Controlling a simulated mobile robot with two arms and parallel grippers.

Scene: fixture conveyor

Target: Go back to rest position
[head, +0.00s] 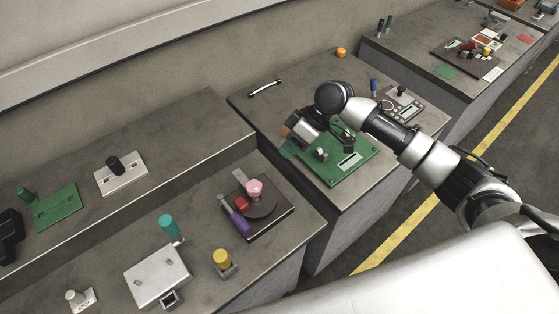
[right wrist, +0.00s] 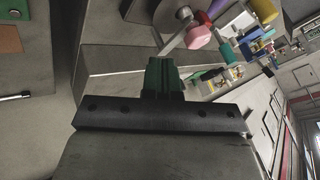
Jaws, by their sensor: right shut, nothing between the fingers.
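My right arm comes in from the right of the head view and reaches over the middle bench. My right gripper (head: 288,147) is above the left side of a green board (head: 352,166). Its fingertips are small and partly hidden by its own body there. In the right wrist view the dark green fingers of the right gripper (right wrist: 165,64) are together, with nothing held between them. My left gripper does not show in either view.
The near bench carries a dark turntable (head: 262,211) with a pink piece (head: 254,187), a white box (head: 157,279) and a yellow-topped post (head: 221,258). A handle (head: 265,89) lies on the middle bench. A walkway with a yellow line (head: 400,232) runs at the right.

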